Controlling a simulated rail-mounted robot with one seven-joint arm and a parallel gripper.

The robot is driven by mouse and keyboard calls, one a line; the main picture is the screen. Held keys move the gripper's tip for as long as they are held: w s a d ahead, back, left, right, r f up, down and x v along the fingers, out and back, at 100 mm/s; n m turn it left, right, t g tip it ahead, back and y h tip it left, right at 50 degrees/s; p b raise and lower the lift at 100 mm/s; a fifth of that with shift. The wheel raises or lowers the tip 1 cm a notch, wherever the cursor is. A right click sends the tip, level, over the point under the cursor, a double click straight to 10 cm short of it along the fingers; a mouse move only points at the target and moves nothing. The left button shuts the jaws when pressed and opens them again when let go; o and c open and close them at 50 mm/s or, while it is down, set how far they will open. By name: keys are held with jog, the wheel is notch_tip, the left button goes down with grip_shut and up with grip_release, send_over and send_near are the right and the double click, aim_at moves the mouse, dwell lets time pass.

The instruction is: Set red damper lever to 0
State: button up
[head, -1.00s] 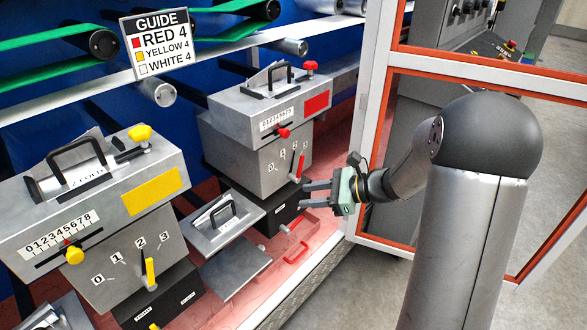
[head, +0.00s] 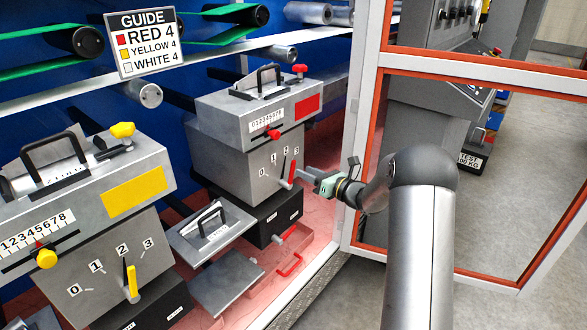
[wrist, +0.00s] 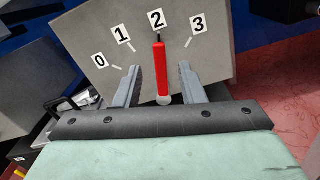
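The red damper lever (wrist: 160,70) stands on the front of the grey box under the red-marked unit. In the wrist view it points up at the label 2 (wrist: 157,19), with label 0 (wrist: 99,60) to the left. The lever also shows in the head view (head: 292,172). My gripper (wrist: 158,82) is open, with one finger on each side of the lever and a gap to both. In the head view my gripper (head: 304,173) is at the right of the box front.
A yellow-marked unit (head: 140,193) with its own yellow lever (head: 131,281) stands at the left. A guide sign (head: 146,45) hangs above.

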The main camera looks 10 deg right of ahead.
aim_at(294, 167)
jog(key=x, duration=0.6)
grip_shut()
